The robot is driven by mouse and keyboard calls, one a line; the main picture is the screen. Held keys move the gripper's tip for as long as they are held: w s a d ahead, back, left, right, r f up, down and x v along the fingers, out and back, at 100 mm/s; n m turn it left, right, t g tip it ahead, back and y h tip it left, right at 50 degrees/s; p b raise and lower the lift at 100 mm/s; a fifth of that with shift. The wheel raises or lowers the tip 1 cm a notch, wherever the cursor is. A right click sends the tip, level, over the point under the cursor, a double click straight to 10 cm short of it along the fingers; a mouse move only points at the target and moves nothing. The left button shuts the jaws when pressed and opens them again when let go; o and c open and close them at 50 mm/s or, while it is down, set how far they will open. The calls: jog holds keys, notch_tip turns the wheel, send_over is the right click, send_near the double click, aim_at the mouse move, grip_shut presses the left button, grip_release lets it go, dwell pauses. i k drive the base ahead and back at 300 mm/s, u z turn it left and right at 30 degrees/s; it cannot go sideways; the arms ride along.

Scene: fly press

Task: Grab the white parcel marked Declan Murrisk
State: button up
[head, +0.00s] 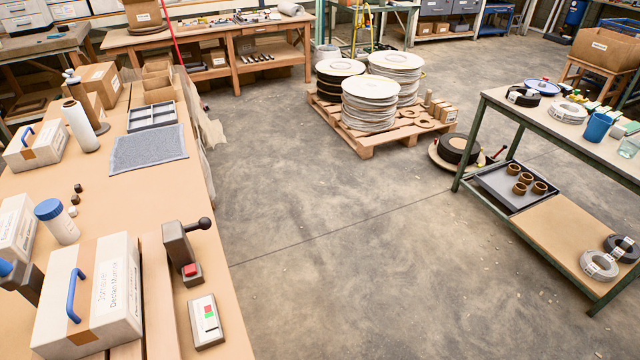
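The white parcel (112,310) marked Declan Murrisk sits on the bench at the lower left of the head view. It is a pale box with a brown tape strip and a blue arched handle (75,294) on top. Its lettering runs sideways on the top face.
Another blue-handled parcel (37,146) lies farther back.

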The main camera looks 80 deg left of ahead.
aim_at(89, 303)
jog(key=u, duration=5.5)
